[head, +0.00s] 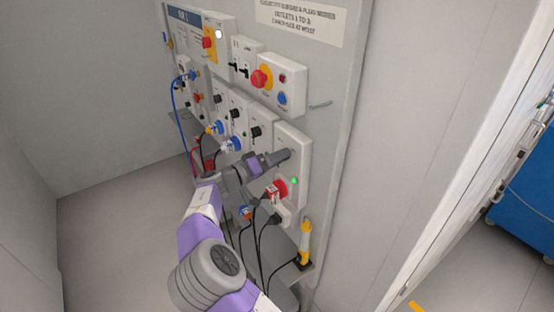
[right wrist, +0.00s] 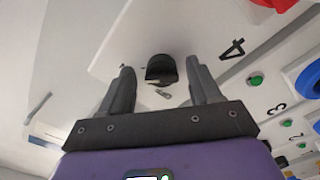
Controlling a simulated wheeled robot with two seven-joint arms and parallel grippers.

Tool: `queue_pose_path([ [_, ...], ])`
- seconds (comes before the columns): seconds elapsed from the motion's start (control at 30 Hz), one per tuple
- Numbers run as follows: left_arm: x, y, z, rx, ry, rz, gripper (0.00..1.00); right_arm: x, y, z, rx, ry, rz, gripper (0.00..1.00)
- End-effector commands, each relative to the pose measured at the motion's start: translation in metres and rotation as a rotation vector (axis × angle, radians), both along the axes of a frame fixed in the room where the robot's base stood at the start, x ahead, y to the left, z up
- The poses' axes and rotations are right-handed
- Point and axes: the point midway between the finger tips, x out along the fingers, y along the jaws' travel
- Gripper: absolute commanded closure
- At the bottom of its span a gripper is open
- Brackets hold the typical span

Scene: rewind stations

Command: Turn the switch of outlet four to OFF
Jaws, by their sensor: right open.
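The outlet four box (head: 303,151) is a pale panel at the right end of the board, with a lit green lamp (head: 294,181) and a red socket (head: 279,188) below. My right gripper (head: 283,157) is at its upper part and hides the switch in the head view. In the right wrist view, the black switch knob (right wrist: 160,68) lies between the tips of my open right gripper (right wrist: 162,72), with visible gaps on both sides. The box there (right wrist: 200,35) bears the number 4. The switch's printed positions are not readable. My left gripper is out of view.
Other outlets with black switches (head: 235,115) and blue sockets (head: 231,144) line the board to the left. Above is a red and yellow emergency button (head: 262,78). Cables and a yellow-handled item (head: 304,242) are below. Open floor (head: 120,230) lies left.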

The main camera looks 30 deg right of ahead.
Motion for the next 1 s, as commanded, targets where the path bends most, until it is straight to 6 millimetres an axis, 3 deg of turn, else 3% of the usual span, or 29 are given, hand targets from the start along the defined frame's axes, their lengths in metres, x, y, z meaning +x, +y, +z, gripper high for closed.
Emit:
queue_pose_path([
  [0.2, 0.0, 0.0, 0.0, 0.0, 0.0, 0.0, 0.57, 0.0, 0.0, 0.0, 0.001, 0.0, 0.001, 0.39],
  [0.5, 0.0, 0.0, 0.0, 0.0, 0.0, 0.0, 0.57, 0.0, 0.0, 0.0, 0.0, 0.001, 0.0, 0.85],
  [0.57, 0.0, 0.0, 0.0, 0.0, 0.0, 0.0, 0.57, 0.0, 0.0, 0.0, 0.001, 0.001, 0.001, 0.91],
  [1.0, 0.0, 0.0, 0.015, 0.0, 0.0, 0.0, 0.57, 0.0, 0.0, 0.002, -0.009, 0.116, 0.0, 0.91],
])
